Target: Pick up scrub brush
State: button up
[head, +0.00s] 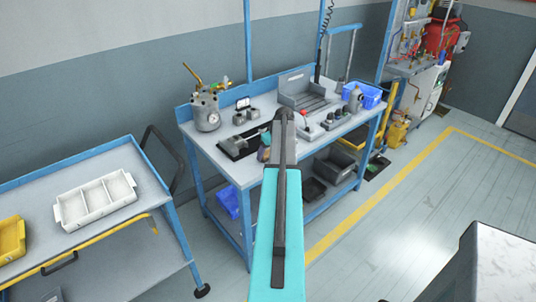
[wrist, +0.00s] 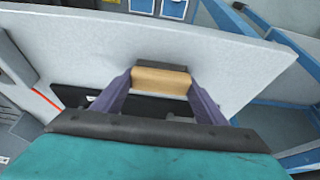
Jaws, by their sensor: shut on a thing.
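The scrub brush (wrist: 160,81) shows in the wrist view as a tan block with a dark strip along its far side. My gripper (wrist: 158,84) has its two purple fingers shut on the brush, one at each end. The brush is over the grey bench top (wrist: 230,62); I cannot tell whether it touches it. In the head view my gripper (head: 263,154) is at the front left part of the bench, and my arm hides much of that spot.
A black tray (head: 236,149) lies left of my gripper on the bench. A grey pot with fittings (head: 206,114) stands behind it. A grey bin (head: 303,90), a blue crate (head: 363,96) and small devices fill the right side. A cart with a white divided tray (head: 95,199) stands left.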

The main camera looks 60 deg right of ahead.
aim_at(267, 150)
jog(key=shift+r, duration=0.1)
jog(key=shift+r+b, duration=0.75)
jog(key=shift+r, duration=0.65)
jog(key=shift+s+a+r, duration=0.15)
jog(key=shift+s+r, duration=0.05)
jog(key=shift+s+a+r+b, duration=0.25)
jog(key=shift+s+a+b, duration=0.4)
jog(key=shift+s+a, duration=1.15)
jog(key=shift+s+a+r+b, duration=0.3)
jog(key=shift+s+a+b, duration=0.35)
jog(key=shift+s, duration=2.1)
jog(key=shift+s+a+r+b, duration=0.25)
jog(key=shift+s+a+b, duration=0.4)
jog(key=shift+s+a, duration=1.15)
jog(key=shift+s+d, duration=0.5)
jog(key=shift+d, duration=0.05)
